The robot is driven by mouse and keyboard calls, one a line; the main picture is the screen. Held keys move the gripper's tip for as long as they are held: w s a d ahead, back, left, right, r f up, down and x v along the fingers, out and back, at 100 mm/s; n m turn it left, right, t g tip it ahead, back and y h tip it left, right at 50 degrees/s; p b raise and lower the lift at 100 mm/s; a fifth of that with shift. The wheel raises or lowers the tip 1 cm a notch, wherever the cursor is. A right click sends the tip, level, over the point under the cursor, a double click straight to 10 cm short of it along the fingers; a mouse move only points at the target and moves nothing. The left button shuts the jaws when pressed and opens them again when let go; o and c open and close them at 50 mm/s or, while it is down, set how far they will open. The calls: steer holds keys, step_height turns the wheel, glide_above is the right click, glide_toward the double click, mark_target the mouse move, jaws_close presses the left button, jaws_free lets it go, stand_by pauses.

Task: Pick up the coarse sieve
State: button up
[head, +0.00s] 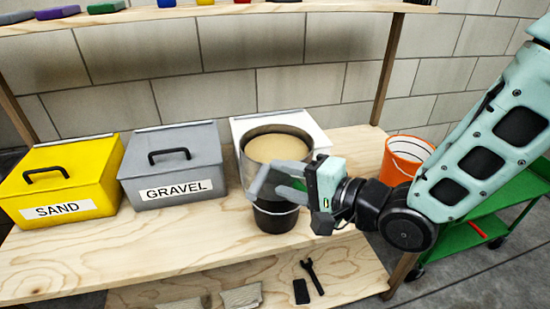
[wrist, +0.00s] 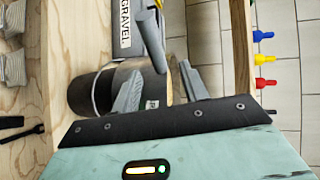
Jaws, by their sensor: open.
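A round metal vessel with a tan, flat top, which looks like a sieve (head: 277,150), sits on or above a black bucket (head: 275,218) on the wooden bench. I cannot tell whether it is the coarse one. My gripper (head: 275,183) is open in front of its near wall, its grey fingers hiding part of it. In the wrist view my gripper (wrist: 163,90) has its fingers spread close to the vessel wall, with the black bucket (wrist: 85,95) at left. A grey bar (wrist: 150,40) shows beyond the fingers. I cannot tell whether they touch the sieve.
A yellow SAND box (head: 62,182), a grey GRAVEL box (head: 172,165) and a white box (head: 290,122) stand along the back. An orange bucket (head: 405,155) and a green cart (head: 475,230) are at right. A wrench (head: 312,277) lies on the lower shelf. The front bench is clear.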

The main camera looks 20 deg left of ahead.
mark_target(267, 175)
steer(key=shift+p+x, duration=0.6)
steer(key=shift+x, duration=2.3)
jaws_close()
